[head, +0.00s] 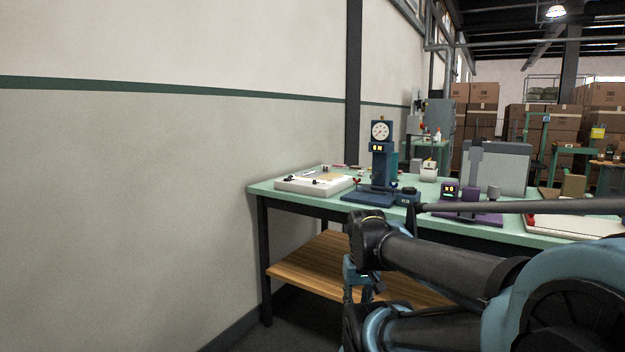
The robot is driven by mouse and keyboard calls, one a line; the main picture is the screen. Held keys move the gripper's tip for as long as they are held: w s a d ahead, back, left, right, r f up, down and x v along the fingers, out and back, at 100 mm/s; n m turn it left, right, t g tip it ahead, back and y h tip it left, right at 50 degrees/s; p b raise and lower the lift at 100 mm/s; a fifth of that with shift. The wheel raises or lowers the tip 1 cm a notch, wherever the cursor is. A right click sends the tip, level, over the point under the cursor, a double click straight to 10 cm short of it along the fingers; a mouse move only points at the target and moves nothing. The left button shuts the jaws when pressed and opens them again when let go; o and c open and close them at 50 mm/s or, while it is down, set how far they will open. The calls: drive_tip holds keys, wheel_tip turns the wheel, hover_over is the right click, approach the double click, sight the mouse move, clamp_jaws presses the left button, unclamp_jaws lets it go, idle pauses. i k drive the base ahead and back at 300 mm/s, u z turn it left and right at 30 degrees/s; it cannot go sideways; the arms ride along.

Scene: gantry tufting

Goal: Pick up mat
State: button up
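I cannot make out a mat for certain in the head view. A pale, shallow tray or board (314,184) with small items on it lies at the left end of the green-topped workbench (262,188). My arm reaches in from the lower right and is folded in front of the bench. What seems to be my gripper (360,292) hangs below the dark wrist joint, small and partly hidden by my arm. I cannot see its fingers well enough to tell whether it is open or holds anything.
A blue dial gauge stand (380,165), a purple-based device (470,216) and a white tray with a red edge (575,225) stand on the bench. A wooden lower shelf (310,262) is under it. A plain wall is at left; stacked boxes (545,125) stand behind.

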sight(326, 174)
drive_tip(key=i, duration=0.9)
drive_tip(key=z, duration=0.05)
